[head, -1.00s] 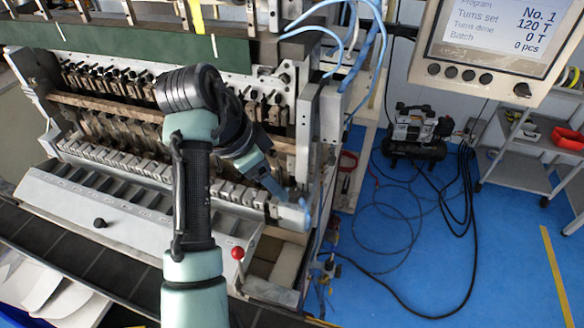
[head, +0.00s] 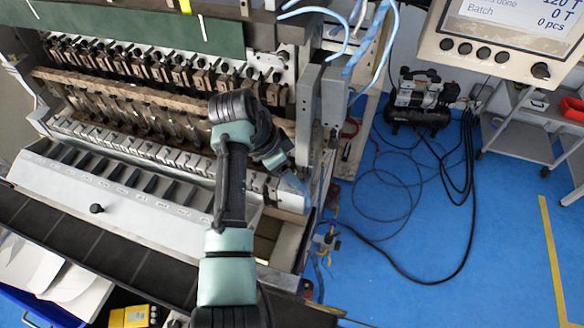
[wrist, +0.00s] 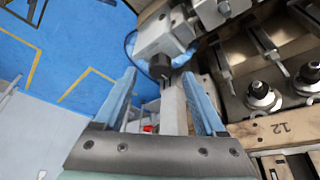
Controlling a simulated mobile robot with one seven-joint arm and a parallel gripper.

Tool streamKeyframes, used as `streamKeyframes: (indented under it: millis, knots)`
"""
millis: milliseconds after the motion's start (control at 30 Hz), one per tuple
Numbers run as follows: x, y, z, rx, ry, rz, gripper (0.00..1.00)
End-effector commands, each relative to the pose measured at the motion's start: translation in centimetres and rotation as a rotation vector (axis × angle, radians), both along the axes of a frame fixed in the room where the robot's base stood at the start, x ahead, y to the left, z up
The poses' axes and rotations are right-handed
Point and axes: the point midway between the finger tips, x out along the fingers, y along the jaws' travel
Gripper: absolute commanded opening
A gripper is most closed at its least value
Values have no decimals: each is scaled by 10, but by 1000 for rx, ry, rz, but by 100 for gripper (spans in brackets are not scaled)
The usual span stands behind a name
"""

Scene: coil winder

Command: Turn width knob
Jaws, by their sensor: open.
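A dark round knob (wrist: 160,67) on the end of a grey metal block (wrist: 162,38) shows in the wrist view. I cannot read a label on it. My gripper (wrist: 159,80) has two blue fingers, open and apart, one on each side of the knob in the picture. I cannot tell whether the tips reach it. In the head view my gripper (head: 295,184) is at the right end of the machine's front rail (head: 150,160), and the knob there is hidden. Another black knob (head: 97,208) sits on the sloped grey front cover.
The coil winder (head: 170,85) fills the left side. A control panel (head: 500,45) hangs at upper right. A compressor (head: 420,98) and black cables lie on the blue floor. A yellow device (head: 130,317) is at lower left. The wrist view shows wood and bolts close at right.

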Motion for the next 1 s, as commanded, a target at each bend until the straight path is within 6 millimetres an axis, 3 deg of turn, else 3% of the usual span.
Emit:
streamKeyframes:
  millis: [200, 500, 900, 1000]
  knots:
    - [3, -7, -17, 1, 1, -2, 73]
    - [4, -7, -19, 1, -2, -1, 73]
    - [4, -7, -19, 1, -1, -1, 1]
    - [4, -7, -19, 1, -1, -1, 0]
